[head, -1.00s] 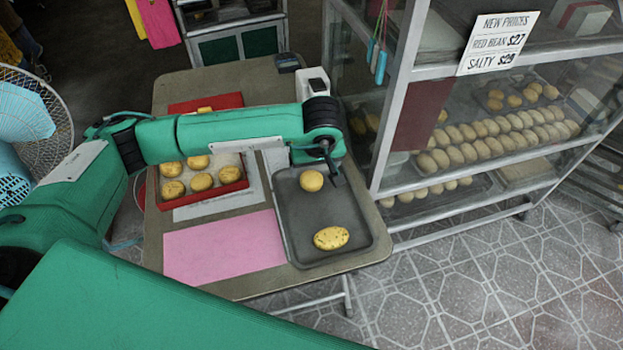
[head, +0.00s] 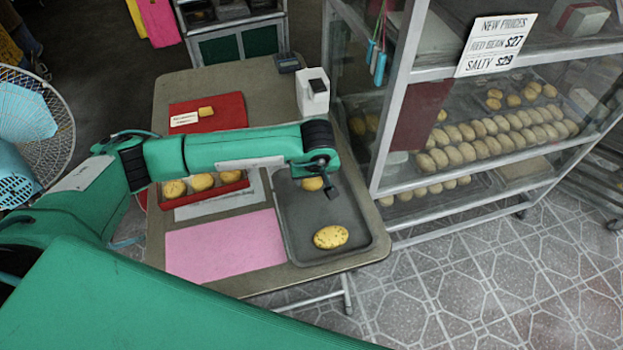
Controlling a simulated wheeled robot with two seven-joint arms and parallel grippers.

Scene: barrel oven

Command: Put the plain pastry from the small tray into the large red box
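The dark small tray (head: 288,240) lies on the right part of the table. The plain round pastry (head: 311,184) is toward its far end, partly hidden by my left gripper (head: 325,182). The gripper is over the pastry, with one dark fingertip showing just right of it; the other finger is not clear, nor is contact. A speckled oval pastry (head: 331,237) lies at the tray's near end. The large red box (head: 237,186) holds several speckled pastries left of the tray; my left arm covers its far part. My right gripper is out of view.
A pink sheet (head: 225,245) lies at the table's front. A red mat or box (head: 229,108) with a label and a small pastry lies behind my arm. A white device (head: 313,92) stands beyond the tray. A glass cabinet (head: 396,95) borders the right side.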

